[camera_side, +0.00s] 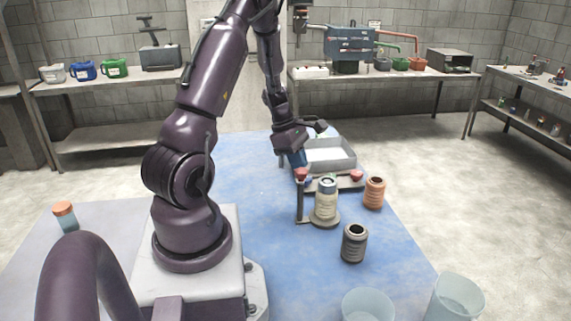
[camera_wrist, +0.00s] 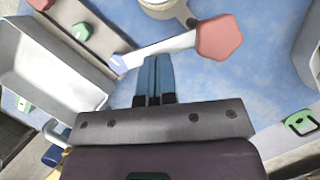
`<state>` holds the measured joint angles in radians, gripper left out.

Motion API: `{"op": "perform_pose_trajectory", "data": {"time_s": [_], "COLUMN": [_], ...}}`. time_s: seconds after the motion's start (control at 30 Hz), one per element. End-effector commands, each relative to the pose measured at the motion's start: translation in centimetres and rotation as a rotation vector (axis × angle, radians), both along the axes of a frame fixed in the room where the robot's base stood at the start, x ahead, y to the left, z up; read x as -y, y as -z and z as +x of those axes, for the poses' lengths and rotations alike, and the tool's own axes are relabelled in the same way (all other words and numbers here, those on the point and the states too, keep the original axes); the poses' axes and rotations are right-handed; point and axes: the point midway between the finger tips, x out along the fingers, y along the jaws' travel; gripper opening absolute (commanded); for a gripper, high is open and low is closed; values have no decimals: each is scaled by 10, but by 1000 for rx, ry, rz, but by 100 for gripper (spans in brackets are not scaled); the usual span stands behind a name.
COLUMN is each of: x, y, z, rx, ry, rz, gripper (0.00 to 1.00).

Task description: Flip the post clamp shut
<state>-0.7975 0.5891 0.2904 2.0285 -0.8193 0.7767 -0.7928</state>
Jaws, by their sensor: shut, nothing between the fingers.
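In the side view, the red knob (camera_side: 302,173) is at the top of a dark post (camera_side: 299,206), beside a cream jar (camera_side: 326,205). My gripper (camera_wrist: 154,60) is shut and empty, its blue fingertips right at the middle of the bar. In the side view, my gripper (camera_side: 298,160) is just above the knob. I cannot tell whether the fingers touch the bar.
A grey tray (camera_side: 330,158) stands behind the clamp. An orange jar (camera_side: 374,193) and a dark grey jar (camera_side: 354,244) stand to the right and in front. Clear cups (camera_side: 457,298) stand at the front edge. The blue mat (camera_side: 265,235) is clear left of the jars.

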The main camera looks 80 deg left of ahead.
Motion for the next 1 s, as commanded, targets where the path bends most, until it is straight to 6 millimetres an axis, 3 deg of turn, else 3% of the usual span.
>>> {"op": "perform_pose_trajectory", "data": {"time_s": [1.0], "x": [11], "y": [0], "z": [29], "rx": [0], "ry": [552], "rz": [0], "gripper": [0]}}
